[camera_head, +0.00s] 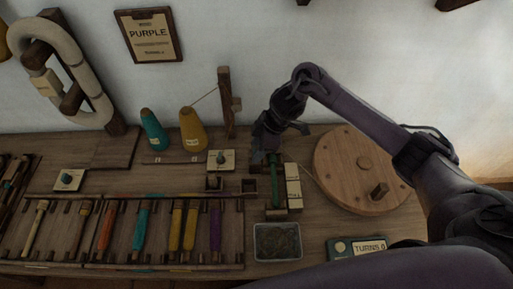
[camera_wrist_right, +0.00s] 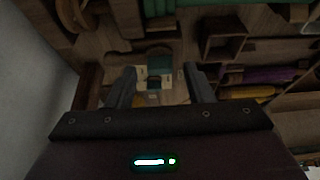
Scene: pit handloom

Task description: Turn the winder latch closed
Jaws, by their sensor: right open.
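A small beige plate (camera_head: 229,167) with a dark knob-like latch (camera_head: 220,157) on it stands on the bench, left of the winder. In the right wrist view the plate and its dark latch (camera_wrist_right: 154,83) show between my finger lines, farther off than the fingertips. Which way the latch is turned is too small to tell. My right gripper (camera_head: 268,143) is open and empty, just right of the plate and above the back end of the winder's green spool (camera_head: 276,184). My fingers (camera_wrist_right: 158,84) also show apart in the right wrist view. My left gripper is not in view.
A round wooden wheel (camera_head: 340,166) stands right of the spool. Yellow (camera_head: 191,132) and teal (camera_head: 153,132) cones and a wooden post (camera_head: 226,104) are behind the plate. A bobbin rack (camera_head: 120,267) fills the front left. A dark tray (camera_head: 277,257) lies in front of the spool.

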